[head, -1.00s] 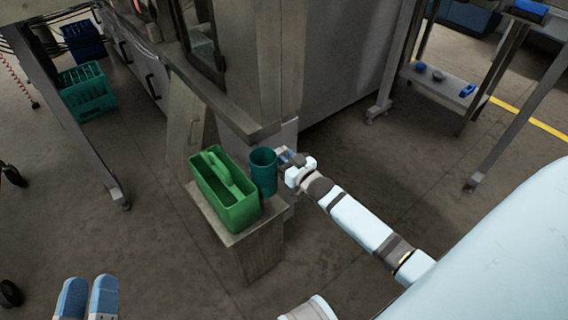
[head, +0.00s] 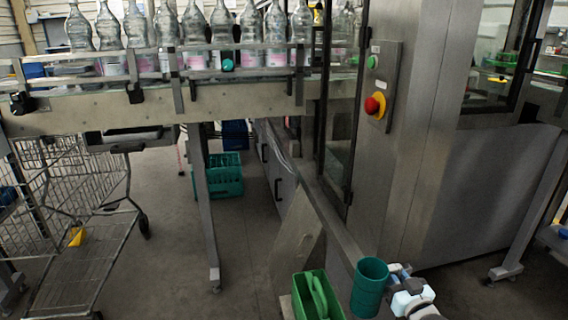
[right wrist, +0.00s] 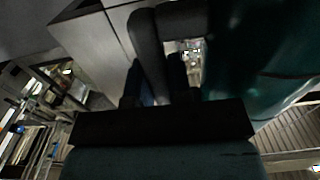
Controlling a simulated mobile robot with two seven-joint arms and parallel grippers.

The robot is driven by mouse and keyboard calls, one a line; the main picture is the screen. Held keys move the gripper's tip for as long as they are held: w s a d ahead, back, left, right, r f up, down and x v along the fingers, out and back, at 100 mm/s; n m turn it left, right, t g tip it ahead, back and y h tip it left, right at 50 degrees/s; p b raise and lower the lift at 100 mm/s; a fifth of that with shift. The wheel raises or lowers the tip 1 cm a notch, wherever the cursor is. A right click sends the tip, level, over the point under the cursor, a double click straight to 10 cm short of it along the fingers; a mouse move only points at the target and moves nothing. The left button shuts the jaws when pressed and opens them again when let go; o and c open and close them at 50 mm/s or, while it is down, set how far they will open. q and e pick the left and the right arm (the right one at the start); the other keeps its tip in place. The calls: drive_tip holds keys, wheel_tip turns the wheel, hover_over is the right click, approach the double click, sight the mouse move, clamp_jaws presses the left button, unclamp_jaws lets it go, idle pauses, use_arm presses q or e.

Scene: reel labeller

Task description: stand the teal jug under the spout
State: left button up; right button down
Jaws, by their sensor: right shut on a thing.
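The teal jug (head: 369,288) is upright at the bottom of the head view, just right of the green caddy. My right gripper (head: 393,271) is at its right side, shut on the jug. In the right wrist view the jug's dark teal body (right wrist: 268,62) fills the right side, and its handle (right wrist: 148,45) passes at the fingers of my right gripper (right wrist: 157,88). Whether the jug's base touches the stand is hidden below the frame. I cannot make out a spout in these views. My left gripper is out of view.
The green caddy (head: 309,298) stands close beside the jug. A steel machine (head: 400,150) with a red stop button (head: 375,105) rises behind. A conveyor (head: 150,108) carries several clear bottles. A green crate (head: 226,178) and a wire cart (head: 75,230) are at the left.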

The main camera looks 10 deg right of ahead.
drive_tip(key=s+a+r, duration=0.1)
drive_tip(key=a+r, duration=0.2)
drive_tip(key=s+a+r, duration=0.1)
drive_tip(key=a+r, duration=0.2)
drive_tip(key=s+a+r, duration=0.2)
drive_tip(key=a+r, duration=0.1)
drive_tip(key=shift+r, duration=0.25)
use_arm(q)
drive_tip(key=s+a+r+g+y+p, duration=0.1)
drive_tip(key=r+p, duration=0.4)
drive_tip(key=p, duration=1.1)
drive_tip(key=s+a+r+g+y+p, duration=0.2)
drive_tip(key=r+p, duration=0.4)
drive_tip(key=p, duration=1.1)
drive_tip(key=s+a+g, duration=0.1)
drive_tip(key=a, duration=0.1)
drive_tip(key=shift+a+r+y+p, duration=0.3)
use_arm(e)
drive_tip(key=s+a+r, duration=0.1)
drive_tip(key=s+r, duration=0.3)
drive_tip(key=r, duration=1.1)
drive_tip(key=s+a+r+m+h, duration=0.1)
drive_tip(key=s+a+r, duration=0.1)
drive_tip(key=r, duration=1.3)
drive_tip(key=shift+s+h, duration=0.3)
drive_tip(key=shift+s, duration=0.6)
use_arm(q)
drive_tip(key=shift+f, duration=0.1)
use_arm(e)
drive_tip(key=shift+f, duration=0.15)
